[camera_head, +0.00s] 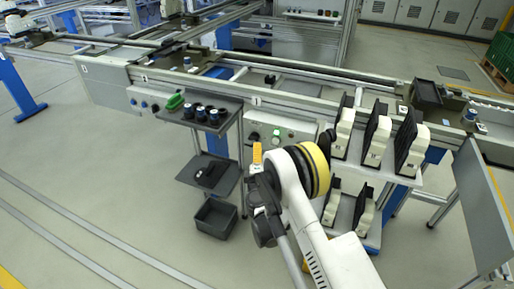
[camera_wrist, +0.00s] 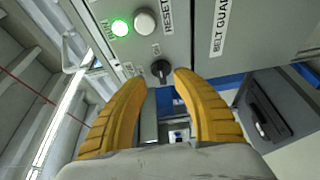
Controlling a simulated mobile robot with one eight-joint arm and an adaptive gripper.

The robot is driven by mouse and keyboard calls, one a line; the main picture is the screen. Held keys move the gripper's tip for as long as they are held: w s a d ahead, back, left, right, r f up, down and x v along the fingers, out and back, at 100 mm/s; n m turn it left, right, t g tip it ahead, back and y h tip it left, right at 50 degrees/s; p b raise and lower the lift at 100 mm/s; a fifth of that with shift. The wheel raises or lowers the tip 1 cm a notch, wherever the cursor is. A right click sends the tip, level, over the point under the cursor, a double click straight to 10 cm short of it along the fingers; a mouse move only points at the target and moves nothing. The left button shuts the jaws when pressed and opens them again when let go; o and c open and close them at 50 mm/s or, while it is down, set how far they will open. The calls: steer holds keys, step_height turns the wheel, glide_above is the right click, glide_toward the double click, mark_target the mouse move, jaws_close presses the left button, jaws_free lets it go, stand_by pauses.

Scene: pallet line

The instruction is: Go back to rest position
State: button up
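In the wrist view my gripper (camera_wrist: 160,82) has its two yellow fingers apart, with nothing between them. Just beyond the fingertips a black rotary knob (camera_wrist: 160,70) sits on a grey control panel (camera_wrist: 185,35). A lit green button (camera_wrist: 120,28) and a white button (camera_wrist: 145,21) are above it, near a RESET label. In the head view the yellow tip of my gripper (camera_head: 257,154) is in front of the line's control box (camera_head: 284,128). My arm hides part of the box's lower side. Whether a finger touches the knob cannot be told.
Left of my arm stands a grey shelf cart (camera_head: 215,128) with dark cups and a green item on top and a grey bin (camera_head: 214,218) below. On the right a rack (camera_head: 385,175) holds several white-and-black units. The floor (camera_head: 90,170) at left is clear.

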stand_by(0.4)
steer(key=d+r+m+g+h, duration=0.25)
steer(key=d+r+m, duration=0.5)
steer(key=r, duration=0.65)
steer(key=s+d+r+m+g+h, duration=0.35)
steer(key=s+d+r, duration=0.45)
steer(key=d+r, duration=0.3)
steer(key=s+d+m+g+y, duration=0.2)
steer(key=s+d+m, duration=0.1)
steer(key=s, duration=0.9)
steer(key=s+d+m+g+y, duration=0.1)
steer(key=s+d+m, duration=0.25)
steer(key=s, duration=0.85)
steer(key=s+a+f+g+y, duration=0.2)
steer(key=s+f, duration=0.1)
steer(key=s, duration=0.8)
steer(key=shift+m, duration=0.45)
steer(key=shift+w+a+r, duration=0.1)
stand_by(1.1)
